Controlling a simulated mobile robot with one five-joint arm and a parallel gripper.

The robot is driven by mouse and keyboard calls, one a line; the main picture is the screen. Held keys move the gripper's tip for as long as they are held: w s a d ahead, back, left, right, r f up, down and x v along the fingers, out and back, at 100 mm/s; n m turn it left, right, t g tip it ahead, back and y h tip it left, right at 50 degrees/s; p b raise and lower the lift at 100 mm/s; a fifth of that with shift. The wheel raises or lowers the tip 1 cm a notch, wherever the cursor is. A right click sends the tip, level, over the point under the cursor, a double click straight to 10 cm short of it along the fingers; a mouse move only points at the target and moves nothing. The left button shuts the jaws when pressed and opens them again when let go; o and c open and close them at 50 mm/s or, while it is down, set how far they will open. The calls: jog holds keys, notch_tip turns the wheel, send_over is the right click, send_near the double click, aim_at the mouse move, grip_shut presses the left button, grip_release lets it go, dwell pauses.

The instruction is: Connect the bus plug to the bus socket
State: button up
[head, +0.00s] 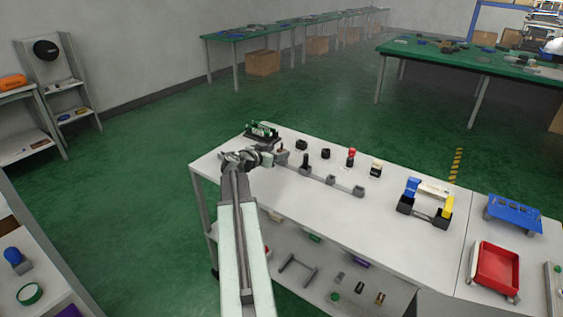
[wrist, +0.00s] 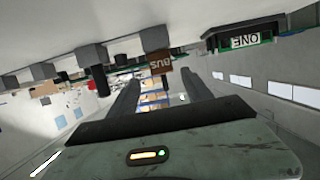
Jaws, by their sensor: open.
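A brown block lettered BUS (wrist: 160,63) shows upside down in the wrist view, just beyond my open fingers and between their lines. It sits against a grey block. In the head view, a small brown piece (head: 282,147) on a grey block at the left end of a grey rail appears to be the same thing. I cannot tell whether it is the plug or the socket. My gripper (head: 263,158) is at the table's left end, just left of that block. Its fingers (wrist: 162,84) are apart with nothing between them.
A dark fixture with a green board (head: 262,131) stands behind my gripper; its label ONE (wrist: 245,41) shows in the wrist view. Dark knobs and a red-topped piece (head: 351,155) stand behind the grey rail (head: 322,177). A blue-and-yellow fixture (head: 427,203) is farther right. The table's front is clear.

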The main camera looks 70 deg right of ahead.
aim_at(282, 150)
jog(key=b+x, duration=0.1)
jog(key=x, duration=0.1)
jog(key=b+x, duration=0.1)
jog(key=x, duration=0.2)
jog(key=b+x, duration=0.1)
jog(key=x, duration=0.1)
jog(key=shift+w+d+f, duration=0.2)
jog(key=shift+d+f, duration=0.1)
jog(key=shift+f, duration=0.15)
grip_shut()
jog(key=shift+a+r, duration=0.1)
jog(key=shift+r, duration=0.05)
